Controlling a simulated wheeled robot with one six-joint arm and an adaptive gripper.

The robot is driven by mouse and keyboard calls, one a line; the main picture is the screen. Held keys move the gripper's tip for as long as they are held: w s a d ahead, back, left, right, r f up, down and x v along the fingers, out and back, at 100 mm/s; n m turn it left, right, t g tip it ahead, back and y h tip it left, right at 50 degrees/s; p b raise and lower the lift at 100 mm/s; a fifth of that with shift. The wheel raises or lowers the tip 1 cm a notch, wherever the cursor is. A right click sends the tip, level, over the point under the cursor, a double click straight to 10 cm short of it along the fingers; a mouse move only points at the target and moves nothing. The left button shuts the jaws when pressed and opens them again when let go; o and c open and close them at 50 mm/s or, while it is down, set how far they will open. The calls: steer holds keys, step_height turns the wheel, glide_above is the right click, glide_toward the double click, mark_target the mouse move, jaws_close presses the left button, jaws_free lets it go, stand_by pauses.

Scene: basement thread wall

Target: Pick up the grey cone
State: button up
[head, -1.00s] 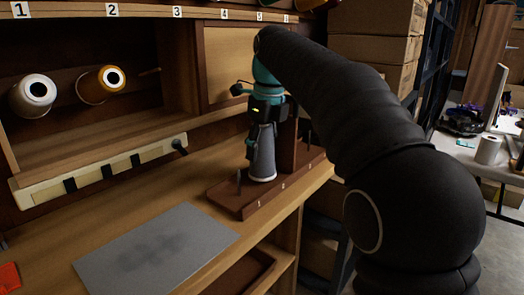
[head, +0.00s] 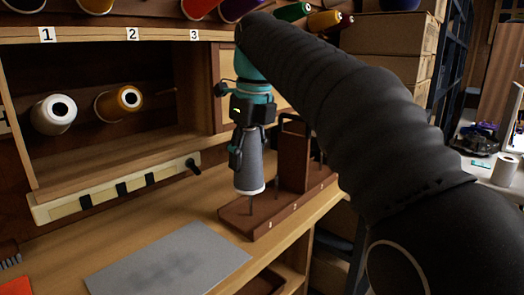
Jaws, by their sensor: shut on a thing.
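The grey cone (head: 249,170) hangs upright below my gripper (head: 250,138), its wide pale rim at the bottom. My gripper points down, shut around the cone's narrow upper part. The cone's base is raised off the brown peg rack (head: 240,219). The rack's front-left peg (head: 251,207) shows just below the base; I cannot tell whether its tip is inside the cone. The fingers partly hide the cone's top.
A brown upright block (head: 293,158) with a dark handle stands on the rack, close right of the cone. The wooden cubby with white (head: 54,114) and orange (head: 118,102) spools is behind left.

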steer(key=s+a, duration=0.6)
steer(key=s, duration=0.2)
steer(key=shift+s+a, duration=0.4)
